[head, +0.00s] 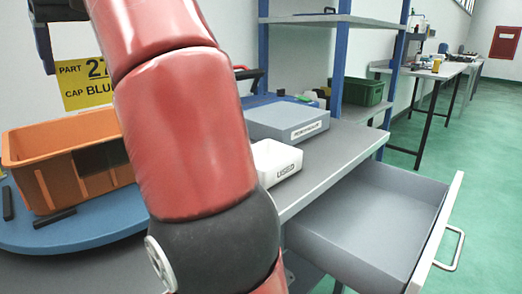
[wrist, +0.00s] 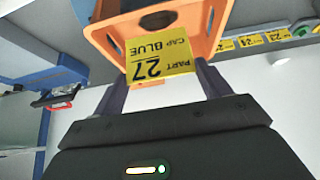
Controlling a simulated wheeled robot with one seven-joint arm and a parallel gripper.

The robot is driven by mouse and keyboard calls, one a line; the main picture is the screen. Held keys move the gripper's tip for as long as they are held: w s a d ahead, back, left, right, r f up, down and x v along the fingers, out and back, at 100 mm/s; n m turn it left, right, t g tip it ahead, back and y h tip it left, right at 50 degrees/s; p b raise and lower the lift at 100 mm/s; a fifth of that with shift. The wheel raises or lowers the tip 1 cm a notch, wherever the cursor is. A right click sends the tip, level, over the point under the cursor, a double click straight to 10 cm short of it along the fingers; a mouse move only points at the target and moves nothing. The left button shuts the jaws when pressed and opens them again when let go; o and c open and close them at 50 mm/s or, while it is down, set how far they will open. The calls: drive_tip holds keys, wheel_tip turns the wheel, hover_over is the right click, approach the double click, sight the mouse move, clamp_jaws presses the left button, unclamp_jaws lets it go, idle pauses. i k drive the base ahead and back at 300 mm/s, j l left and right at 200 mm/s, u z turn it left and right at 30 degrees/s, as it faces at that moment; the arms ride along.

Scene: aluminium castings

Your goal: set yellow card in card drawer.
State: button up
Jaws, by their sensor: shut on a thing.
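The yellow card (head: 85,82), printed "PART 27 CAP BLUE", is in the air at the upper left of the head view, above the orange bin. In the wrist view the card (wrist: 158,58) is between the two dark fingers of my gripper (wrist: 160,80), which is shut on it. In the head view only a dark part of my gripper (head: 45,48) shows at the top left; my red arm hides the rest. A grey drawer (head: 385,208) with a pale front and metal handle stands pulled open under the bench at the right. Its visible floor is bare.
The orange bin (head: 28,150) stands on a blue round board (head: 75,232). A white "USED" tray (head: 276,160) and a grey labelled box (head: 288,118) are on the bench. A strip of numbered yellow labels (wrist: 250,41) shows in the wrist view. Green floor lies clear beyond the drawer.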

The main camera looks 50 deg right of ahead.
sight(364, 246)
drive_tip(key=z, duration=1.4)
drive_tip(key=k+j+z, duration=0.15)
drive_tip(key=z, duration=0.25)
drive_tip(key=k+z, duration=0.15)
drive_tip(key=z, duration=0.2)
drive_tip(key=k+j+z, duration=0.1)
drive_tip(key=z, duration=0.3)
drive_tip(key=k+l+z, duration=0.1)
drive_tip(key=k+z, duration=0.15)
drive_tip(key=z, duration=0.15)
drive_tip(key=k, duration=0.15)
